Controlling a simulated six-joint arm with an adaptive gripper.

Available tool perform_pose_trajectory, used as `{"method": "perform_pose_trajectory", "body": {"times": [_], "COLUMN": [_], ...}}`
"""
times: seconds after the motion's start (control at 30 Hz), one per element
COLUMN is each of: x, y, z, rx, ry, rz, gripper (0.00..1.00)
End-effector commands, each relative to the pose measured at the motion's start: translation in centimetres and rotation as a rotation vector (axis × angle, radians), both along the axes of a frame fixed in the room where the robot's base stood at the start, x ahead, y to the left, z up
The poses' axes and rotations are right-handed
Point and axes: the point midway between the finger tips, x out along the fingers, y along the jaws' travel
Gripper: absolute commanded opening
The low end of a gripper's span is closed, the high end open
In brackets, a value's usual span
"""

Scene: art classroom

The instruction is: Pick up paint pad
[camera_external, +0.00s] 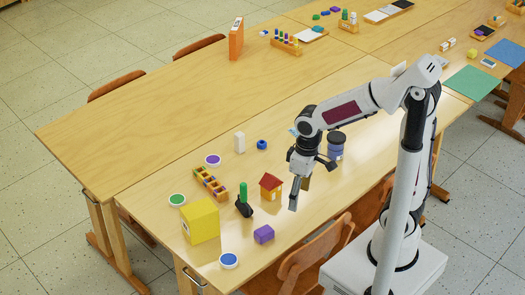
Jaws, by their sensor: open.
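Three round, white-rimmed discs that look like paint pads lie on the near table: a purple one (213,160) at the back, a green one (177,200) at the left and a blue one (229,260) near the front edge. I cannot tell which of them the task names. My gripper (311,187) is open and points down over the table, to the right of the red-roofed house block (270,187) and apart from all three discs. A small brown thing (305,183) shows partly behind the fingers; most of it is hidden.
A yellow box (201,220), purple block (263,234), green-handled black tool (244,204) and compartmented tray (210,183) stand among the discs. A white block (239,142), blue ring-like piece (262,145) and dark-lidded jar (336,146) stand farther back.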

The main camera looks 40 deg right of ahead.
Motion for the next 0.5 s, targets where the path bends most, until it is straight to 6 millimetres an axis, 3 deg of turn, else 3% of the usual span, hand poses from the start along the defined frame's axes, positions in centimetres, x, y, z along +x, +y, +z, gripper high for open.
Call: {"method": "perform_pose_trajectory", "body": {"times": [0.5], "x": [3.3], "y": [6.2], "z": [-6.4], "rx": [-0.024], "ry": [0.083], "rz": [0.188], "gripper": [0.62]}}
